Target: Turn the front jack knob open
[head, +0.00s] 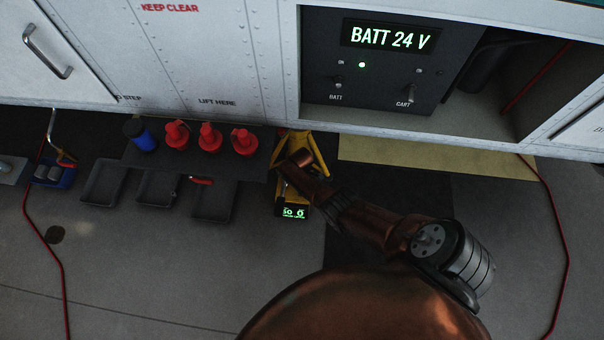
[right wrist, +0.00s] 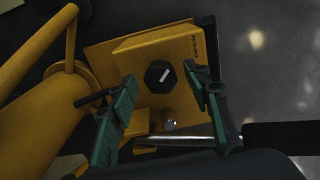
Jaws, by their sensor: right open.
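The yellow jack (head: 319,150) stands on the floor below the fuselage in the head view, partly covered by my right arm. In the right wrist view the jack's yellow block (right wrist: 135,48) fills the middle. Its black six-sided knob (right wrist: 158,84) carries a short, slanted white mark. The word OPEN (right wrist: 194,46) is printed near the block's right edge. My right gripper (right wrist: 164,78) is open, with one green finger on each side of the knob. Gaps show between fingers and knob; depth is hard to judge. The knob is hidden in the head view. My left gripper is out of view.
Red jugs (head: 210,137) and a blue can (head: 139,135) stand left of the jack, with black trays (head: 212,204) in front. A green-lit display (head: 294,213) shows at the jack's near end. A BATT 24 V panel (head: 385,60) is above. A metal rod (right wrist: 180,140) crosses below the knob.

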